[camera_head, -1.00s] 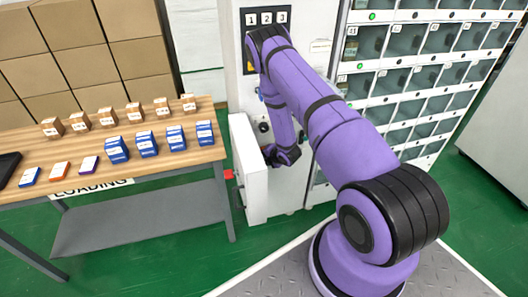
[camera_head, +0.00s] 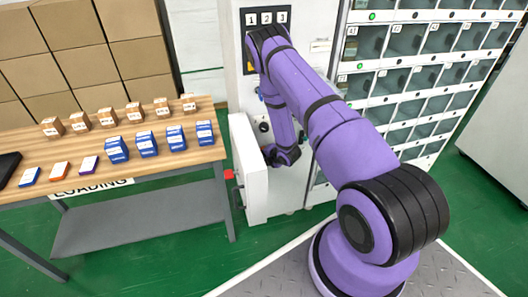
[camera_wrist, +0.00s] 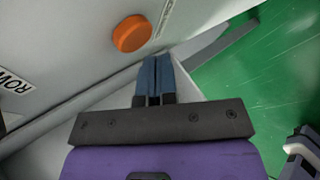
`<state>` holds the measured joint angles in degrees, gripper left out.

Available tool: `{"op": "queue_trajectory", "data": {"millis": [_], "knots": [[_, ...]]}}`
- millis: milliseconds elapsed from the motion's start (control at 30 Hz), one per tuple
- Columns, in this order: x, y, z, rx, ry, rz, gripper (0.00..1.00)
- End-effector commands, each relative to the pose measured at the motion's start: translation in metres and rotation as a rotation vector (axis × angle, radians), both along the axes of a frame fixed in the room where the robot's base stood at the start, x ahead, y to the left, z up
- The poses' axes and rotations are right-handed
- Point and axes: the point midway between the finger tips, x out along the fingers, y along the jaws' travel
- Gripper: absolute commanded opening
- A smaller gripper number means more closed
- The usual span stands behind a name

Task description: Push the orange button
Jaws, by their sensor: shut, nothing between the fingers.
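The round orange button (camera_wrist: 131,34) sits on a pale panel in the upper middle of the wrist view. My gripper (camera_wrist: 156,60) is shut and empty, its two dark blue fingers side by side. In the wrist view the fingertips appear just below and to the right of the button; a gap shows between them and it. In the head view the arm reaches down in front of the white vending machine (camera_head: 233,60); the button is not visible there, and the fingers cannot be made out.
An open white door or box (camera_head: 250,172) juts out at the machine's lower front, close to my wrist. A wooden table (camera_head: 120,180) with several small boxes stands to the left. A rack of glass compartments (camera_head: 415,90) is on the right.

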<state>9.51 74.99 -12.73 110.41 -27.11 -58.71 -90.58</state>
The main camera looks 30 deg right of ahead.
Motion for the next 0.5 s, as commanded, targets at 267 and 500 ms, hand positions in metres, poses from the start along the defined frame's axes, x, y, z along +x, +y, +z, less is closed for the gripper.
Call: {"op": "queue_trajectory", "data": {"millis": [267, 500], "knots": [[0.0009, -0.0002, 0.0, 0.0, 0.0, 0.0, 0.0], [0.0073, -0.0021, 0.0002, 0.0, -0.001, 0.0, 0.0]]}}
